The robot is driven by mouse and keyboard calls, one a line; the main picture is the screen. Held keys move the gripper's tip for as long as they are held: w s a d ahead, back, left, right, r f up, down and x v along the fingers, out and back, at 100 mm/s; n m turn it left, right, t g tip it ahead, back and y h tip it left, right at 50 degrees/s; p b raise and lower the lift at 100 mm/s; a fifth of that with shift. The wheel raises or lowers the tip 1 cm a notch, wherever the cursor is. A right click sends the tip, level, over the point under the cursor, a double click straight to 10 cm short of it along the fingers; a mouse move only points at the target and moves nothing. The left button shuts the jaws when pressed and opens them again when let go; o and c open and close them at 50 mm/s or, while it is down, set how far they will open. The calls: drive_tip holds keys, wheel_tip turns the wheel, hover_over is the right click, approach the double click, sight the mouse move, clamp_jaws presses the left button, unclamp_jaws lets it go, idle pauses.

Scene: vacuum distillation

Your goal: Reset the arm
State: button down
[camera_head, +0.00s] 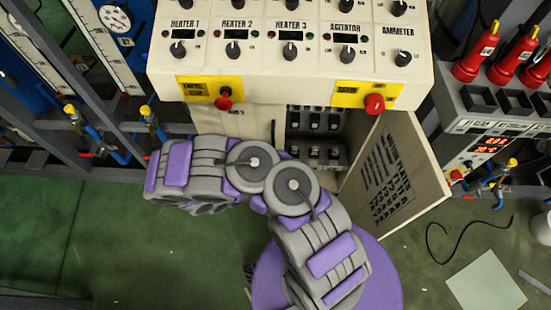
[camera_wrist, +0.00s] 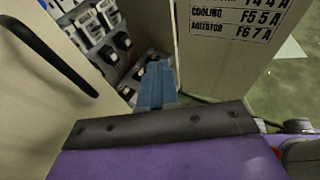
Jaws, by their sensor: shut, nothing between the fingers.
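My arm is folded in the head view, with purple and grey links in front of the open cabinet. My gripper (camera_wrist: 158,68) shows in the wrist view as blue fingers closed together, with nothing between them. It points toward the lower part of the cabinet opening, between the switches and the door. I cannot tell whether the fingertips touch anything. In the head view I cannot make out the fingers.
The control panel (camera_head: 310,62) has knobs and two red emergency buttons (camera_head: 224,101) (camera_head: 374,103). Breaker switches (camera_head: 315,135) sit inside the cabinet; its labelled door (camera_head: 393,180) stands open on the right. Green floor (camera_head: 100,240) is clear at left. A black cable (camera_head: 440,245) lies at right.

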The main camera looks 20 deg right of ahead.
drive_tip(key=s, duration=0.1)
drive_tip(key=s+a+r, duration=0.1)
drive_tip(key=s, duration=0.1)
drive_tip(key=shift+s+a+r+p, duration=0.1)
drive_tip(key=shift+s+a+p, duration=0.05)
drive_tip(key=shift+p, duration=0.25)
drive_tip(key=s+d+r+m+g+y, duration=0.1)
drive_tip(key=d+r+m+g, duration=0.2)
drive_tip(key=r+m, duration=0.55)
drive_tip(key=s+d+r+m+g+y, duration=0.2)
drive_tip(key=d+r+m+g, duration=0.15)
drive_tip(key=r, duration=0.95)
drive_tip(key=s+a+r+m+t+y, duration=0.2)
drive_tip(key=s+a+r+m+y, duration=0.5)
drive_tip(key=s+a+r+y, duration=0.4)
drive_tip(key=shift+s+a+r+m+t, duration=0.35)
drive_tip(key=shift+s+a+r, duration=0.6)
drive_tip(key=shift+s+r, duration=1.15)
drive_tip(key=shift+s+f, duration=0.45)
drive_tip(key=shift+f, duration=0.05)
